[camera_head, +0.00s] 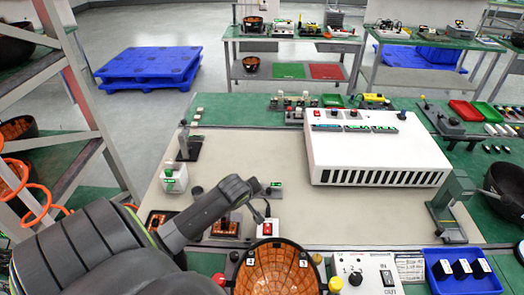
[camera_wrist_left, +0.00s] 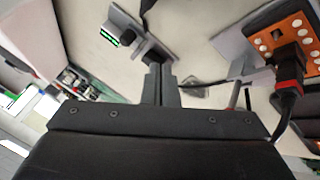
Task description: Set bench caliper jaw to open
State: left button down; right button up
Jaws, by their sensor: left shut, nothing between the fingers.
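The bench caliper (camera_head: 273,188) appears to be the small grey device with a green display on the beige mat, just beyond my left gripper in the head view. In the left wrist view the caliper (camera_wrist_left: 130,36) shows its grey bar, green display and a black knob. My left gripper (camera_head: 262,214) is shut and empty. In the left wrist view its closed fingertips (camera_wrist_left: 160,68) are at the caliper's near end; I cannot tell whether they touch it. The caliper's jaw opening is not clear. My right gripper is not in view.
A white box with a red switch (camera_head: 268,228) sits just below the gripper. Orange boards (camera_head: 226,228) lie left of it; one with a plugged black cable (camera_wrist_left: 290,42) shows in the wrist view. A large white vented unit (camera_head: 375,150) stands right. The mat's middle is clear.

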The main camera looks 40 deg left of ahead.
aim_at(269, 190)
pick_arm(q)
jog(key=x, duration=0.4)
jog(key=shift+r, duration=0.1)
jog(key=w+p, duration=0.1)
jog(key=w, duration=0.2)
jog(key=shift+d, duration=0.2)
jog(key=shift+w+d+f, duration=0.1)
jog(key=shift+w+f, duration=0.15)
jog(key=shift+w, duration=0.35)
jog(key=shift+w+d+r+p, duration=0.2)
jog(key=shift+w+d+p, duration=0.35)
jog(key=shift+w, duration=0.1)
jog(key=shift+w+f, duration=0.1)
